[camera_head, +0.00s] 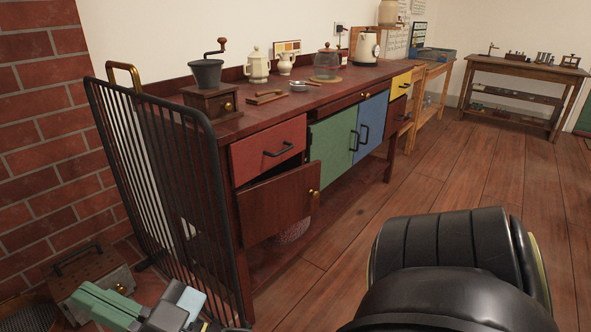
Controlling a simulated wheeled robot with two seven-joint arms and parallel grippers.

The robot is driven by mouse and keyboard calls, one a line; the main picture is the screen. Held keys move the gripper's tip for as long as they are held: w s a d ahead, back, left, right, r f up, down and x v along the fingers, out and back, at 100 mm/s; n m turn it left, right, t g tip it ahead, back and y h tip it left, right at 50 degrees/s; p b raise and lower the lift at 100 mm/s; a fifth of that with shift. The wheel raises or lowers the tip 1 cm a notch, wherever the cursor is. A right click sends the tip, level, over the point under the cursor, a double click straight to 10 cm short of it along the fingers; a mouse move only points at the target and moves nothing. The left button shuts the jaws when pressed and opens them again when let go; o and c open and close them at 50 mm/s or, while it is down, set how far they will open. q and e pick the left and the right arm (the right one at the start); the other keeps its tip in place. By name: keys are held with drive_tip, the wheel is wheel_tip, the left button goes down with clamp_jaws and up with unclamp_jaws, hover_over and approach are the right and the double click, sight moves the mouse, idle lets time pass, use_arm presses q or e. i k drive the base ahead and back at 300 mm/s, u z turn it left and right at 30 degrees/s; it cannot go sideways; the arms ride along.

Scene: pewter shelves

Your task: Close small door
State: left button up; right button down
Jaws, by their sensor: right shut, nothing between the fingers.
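The small brown door (282,205) with a brass knob (315,194) hangs under the red drawer front (268,149) at the near end of the long sideboard. It stands ajar, swung outward, with a dark gap along its top. My right gripper (166,308) appears at the bottom left, cut by the lower edge, as green, grey and light blue blocks. It is shut and empty, apart from the door and in front of the black grille. My left gripper is out of view.
A black barred grille (170,180) stands at the sideboard's near end, left of the door. The wooden floor (345,240) right of the door is clear. A large black ribbed shape fills the bottom right.

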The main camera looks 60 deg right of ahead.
sight(265, 209)
drive_tip(key=u, duration=1.8)
drive_tip(key=k, duration=1.35)
drive_tip(key=z, duration=2.4)
drive_tip(key=i, duration=0.5)
drive_tip(key=u, duration=0.05)
